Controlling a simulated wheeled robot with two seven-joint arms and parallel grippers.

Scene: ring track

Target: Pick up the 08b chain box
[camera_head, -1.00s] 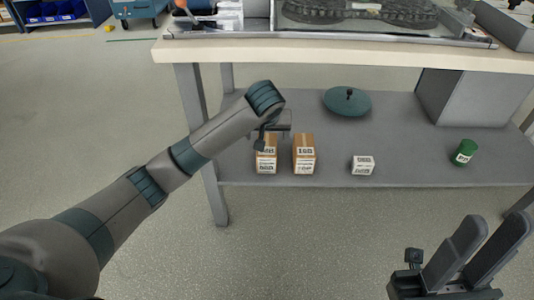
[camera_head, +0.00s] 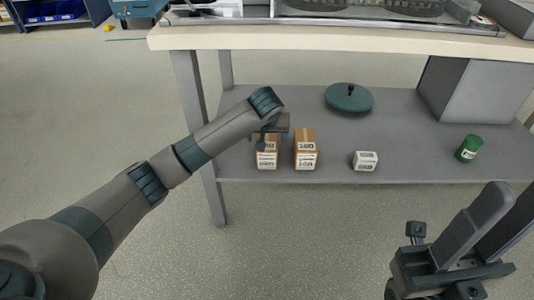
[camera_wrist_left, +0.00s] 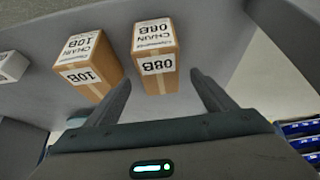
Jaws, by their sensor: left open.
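The 08B chain box (camera_head: 266,158), a small brown carton with white labels, stands at the left front of the lower grey shelf. It also shows in the left wrist view (camera_wrist_left: 154,60), its label reading upside down. My left gripper (camera_wrist_left: 162,80) is open, with the box's near end in line with the gap between its fingertips. In the head view, the left gripper (camera_head: 272,135) is above and behind the box and covers part of its top. Whether a finger touches the box I cannot tell. My right gripper (camera_head: 508,205) is open and empty at the lower right.
A similar 10B chain box (camera_head: 305,150) stands close beside it on the right. Further right are a white box (camera_head: 365,161) and a green can (camera_head: 468,148). A dark teal disc (camera_head: 348,98) lies behind. The tabletop (camera_head: 330,40) overhangs the shelf (camera_head: 410,125).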

